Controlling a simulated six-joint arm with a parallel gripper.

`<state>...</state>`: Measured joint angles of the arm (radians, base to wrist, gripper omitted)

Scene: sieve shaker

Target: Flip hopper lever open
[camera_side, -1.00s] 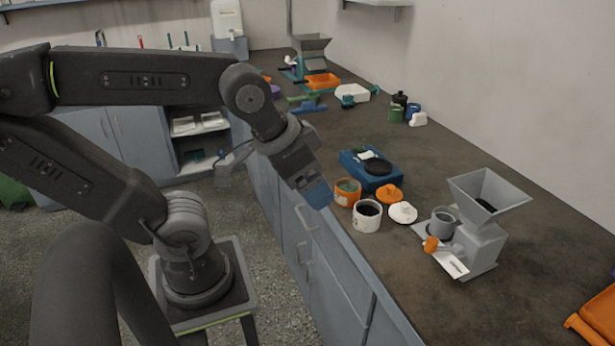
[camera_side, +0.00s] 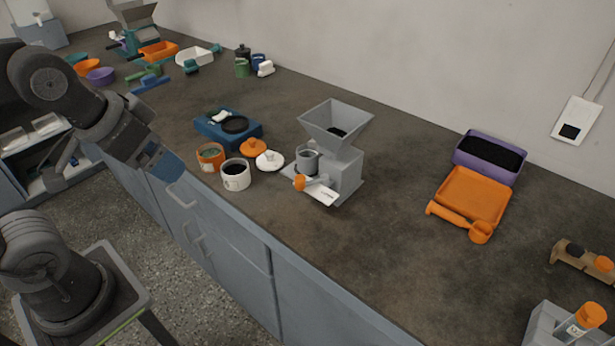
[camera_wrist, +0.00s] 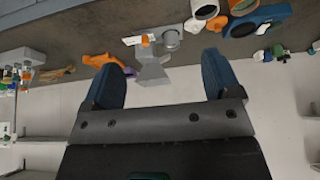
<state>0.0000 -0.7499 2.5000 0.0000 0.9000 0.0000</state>
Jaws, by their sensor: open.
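The grey hopper (camera_side: 338,128) stands upright on the counter near the middle of the side view, with some dark material in its funnel. Its lever has an orange knob (camera_side: 300,182) at the front left of the hopper's base. A grey cup (camera_side: 307,160) sits beside the base. My gripper (camera_side: 164,166) is at the left of the side view, near the counter's front edge, well apart from the hopper. In the wrist view the hopper (camera_wrist: 152,70) and the orange knob (camera_wrist: 145,40) appear beyond my gripper (camera_wrist: 168,78), whose blue fingers are spread with nothing between them.
Two jars (camera_side: 236,175) with their lids beside them and a blue scale (camera_side: 228,130) stand left of the hopper. An orange tray (camera_side: 474,193) and a purple bin (camera_side: 489,156) are to the right. Bare counter lies between the hopper and the tray.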

